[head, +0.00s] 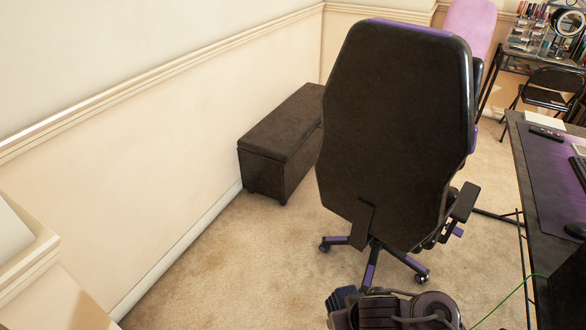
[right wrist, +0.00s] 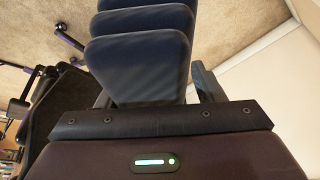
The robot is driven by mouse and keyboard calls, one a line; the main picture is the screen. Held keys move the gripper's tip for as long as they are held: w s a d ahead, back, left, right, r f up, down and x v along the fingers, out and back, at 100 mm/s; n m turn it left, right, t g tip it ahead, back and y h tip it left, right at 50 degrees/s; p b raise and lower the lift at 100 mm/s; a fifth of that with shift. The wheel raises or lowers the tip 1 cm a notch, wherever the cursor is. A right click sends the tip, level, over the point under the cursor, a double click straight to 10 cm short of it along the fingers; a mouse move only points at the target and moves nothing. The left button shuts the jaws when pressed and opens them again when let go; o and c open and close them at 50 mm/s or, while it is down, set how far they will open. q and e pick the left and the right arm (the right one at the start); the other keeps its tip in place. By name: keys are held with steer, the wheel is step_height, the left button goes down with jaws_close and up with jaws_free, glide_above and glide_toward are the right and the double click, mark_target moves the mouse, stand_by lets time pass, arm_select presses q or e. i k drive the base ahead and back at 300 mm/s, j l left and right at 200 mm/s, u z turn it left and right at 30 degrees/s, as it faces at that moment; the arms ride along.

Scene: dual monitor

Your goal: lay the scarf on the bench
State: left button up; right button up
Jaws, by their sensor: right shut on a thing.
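The bench (head: 275,140) is a dark brown, box-like seat on short legs against the left wall in the head view. Its top is bare where visible; the chair hides its right side. My right gripper (right wrist: 152,82) is shut on the scarf (right wrist: 140,60), a dark blue folded cloth with faint stripes that hangs in several layers. In the head view the scarf (head: 341,299) shows as a small dark blue piece at the bottom, beside my right wrist. It is in front of the bench and well apart from it. My left gripper is not in view.
A large black and purple office chair (head: 395,130) stands between my right arm and the bench's right side. A desk (head: 535,185) with a keyboard and mouse is at the right. Carpet (head: 220,255) is clear left of the chair, up to the wall.

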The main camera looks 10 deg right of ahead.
mark_target(283, 125)
steer(key=i+u, duration=0.25)
steer(key=i, duration=1.6)
